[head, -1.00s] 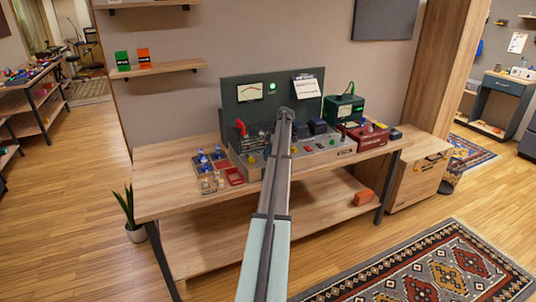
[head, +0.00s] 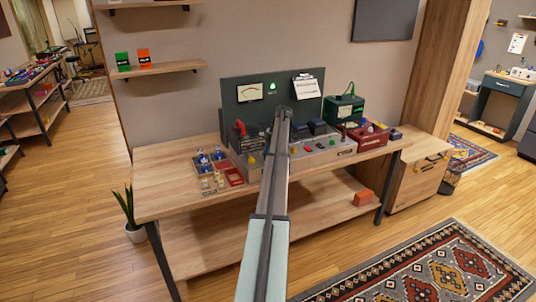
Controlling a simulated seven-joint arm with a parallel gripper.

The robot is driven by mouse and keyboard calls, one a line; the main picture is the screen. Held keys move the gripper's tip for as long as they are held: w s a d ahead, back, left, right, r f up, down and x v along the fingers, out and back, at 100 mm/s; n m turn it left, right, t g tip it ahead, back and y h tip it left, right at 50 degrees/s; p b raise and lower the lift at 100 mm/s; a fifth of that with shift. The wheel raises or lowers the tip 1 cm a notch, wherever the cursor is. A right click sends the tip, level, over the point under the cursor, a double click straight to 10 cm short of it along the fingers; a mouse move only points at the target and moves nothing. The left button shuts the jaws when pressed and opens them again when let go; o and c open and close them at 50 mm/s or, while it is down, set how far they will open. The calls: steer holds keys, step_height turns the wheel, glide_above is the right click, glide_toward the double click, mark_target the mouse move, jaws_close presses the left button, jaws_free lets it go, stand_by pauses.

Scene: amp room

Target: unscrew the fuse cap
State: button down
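A grey amp unit stands on the wooden workbench (head: 165,168), with a dark upright panel (head: 300,112) and a lower sloped front with knobs and switches (head: 318,158). The panel carries a meter (head: 250,92), a lit green lamp (head: 271,86) and a paper note (head: 306,87). A red part (head: 240,128) sticks up at the unit's left. I cannot tell which part is the fuse cap; it may be hidden behind my arm. My arm reaches from the bottom middle to the unit and covers its centre. My gripper does not show beyond the arm.
Left of the unit are small trays with blue-topped and pale pieces (head: 210,168) and a red tray (head: 234,176). At right stand a green box (head: 344,108) and a red toolbox (head: 367,135). The bench's front left is clear.

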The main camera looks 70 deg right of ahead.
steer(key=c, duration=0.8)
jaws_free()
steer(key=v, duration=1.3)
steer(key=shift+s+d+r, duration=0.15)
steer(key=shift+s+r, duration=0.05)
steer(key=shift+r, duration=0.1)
